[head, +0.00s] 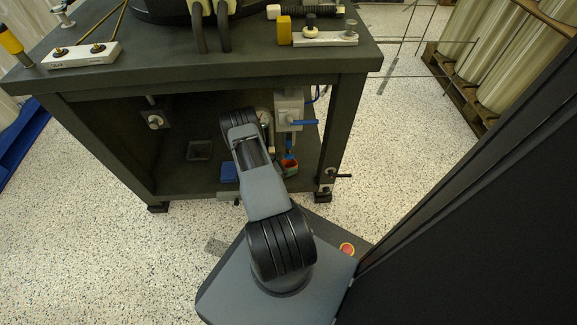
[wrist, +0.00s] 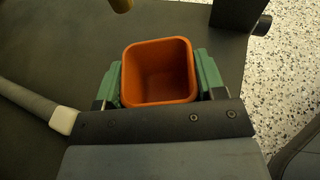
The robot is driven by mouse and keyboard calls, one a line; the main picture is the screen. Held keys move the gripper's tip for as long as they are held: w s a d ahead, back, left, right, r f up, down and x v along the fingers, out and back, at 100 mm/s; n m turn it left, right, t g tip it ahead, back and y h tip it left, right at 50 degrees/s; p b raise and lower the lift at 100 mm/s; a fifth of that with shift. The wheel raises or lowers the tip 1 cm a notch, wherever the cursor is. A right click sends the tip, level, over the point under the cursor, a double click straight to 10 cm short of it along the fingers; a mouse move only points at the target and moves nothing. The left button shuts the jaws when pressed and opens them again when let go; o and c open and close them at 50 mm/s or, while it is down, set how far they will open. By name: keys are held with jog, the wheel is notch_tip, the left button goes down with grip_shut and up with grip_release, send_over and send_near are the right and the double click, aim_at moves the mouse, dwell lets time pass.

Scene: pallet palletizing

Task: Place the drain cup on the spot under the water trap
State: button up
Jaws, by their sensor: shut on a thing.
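The drain cup (wrist: 158,58) is an orange, square, open-topped cup in the wrist view, and it looks empty. My gripper (wrist: 160,80) is shut on it, with a green finger against its left and right sides. In the head view the cup (head: 290,168) shows small and reddish beside my arm, inside the bench's lower bay. The water trap (head: 289,108) appears to be the pale grey unit with a blue lever, hanging above the cup. A brassy cylinder end (wrist: 121,4) shows at the wrist view's top edge, left of the cup. I cannot make out the marked spot.
The dark bench top (head: 160,75) overhangs the bay, with a leg (head: 343,125) to the right. A blue block (head: 229,172) and a small grey square tray (head: 199,150) are on the lower shelf. A grey handle (wrist: 35,103) lies left of my gripper.

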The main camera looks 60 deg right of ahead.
jog(key=shift+f, duration=0.1)
jog(key=o, duration=0.9)
